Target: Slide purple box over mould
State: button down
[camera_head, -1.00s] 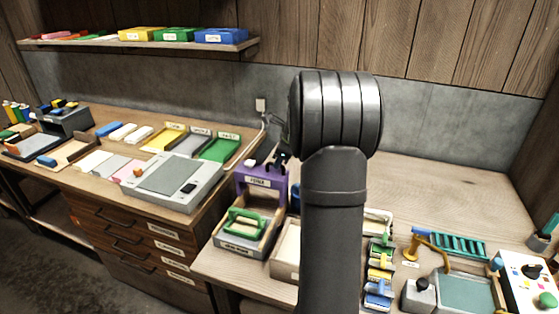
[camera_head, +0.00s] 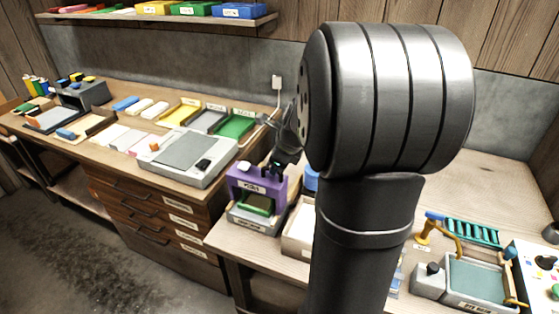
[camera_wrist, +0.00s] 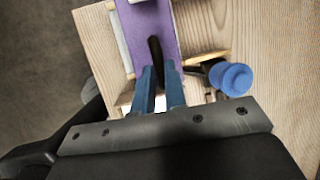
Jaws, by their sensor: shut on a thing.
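The purple box (camera_head: 245,180), with a white label on its front, stands upright at the left end of the near bench. The green mould (camera_head: 257,204) shows through the box's front opening, with the grey tray (camera_head: 250,224) under it. The box covers the mould's rear part; how far it reaches inside is hidden. My gripper (camera_head: 275,167) is at the box's top. In the wrist view my gripper (camera_wrist: 158,78) has its two blue fingers shut on the dark handle of the purple box (camera_wrist: 138,28).
A blue round knob (camera_wrist: 232,78) stands close to the right of my fingers in the wrist view. A pale open tray (camera_head: 298,230) is right of the mould. A grey flat unit (camera_head: 182,155) sits on the higher left bench. My arm hides the bench's middle.

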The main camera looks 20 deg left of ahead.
jog(key=shift+s, duration=0.2)
jog(key=c, duration=1.5)
grip_release()
jog(key=shift+s, duration=0.15)
jog(key=shift+r, duration=0.15)
jog(key=v, duration=1.7)
jog(key=shift+d, duration=0.2)
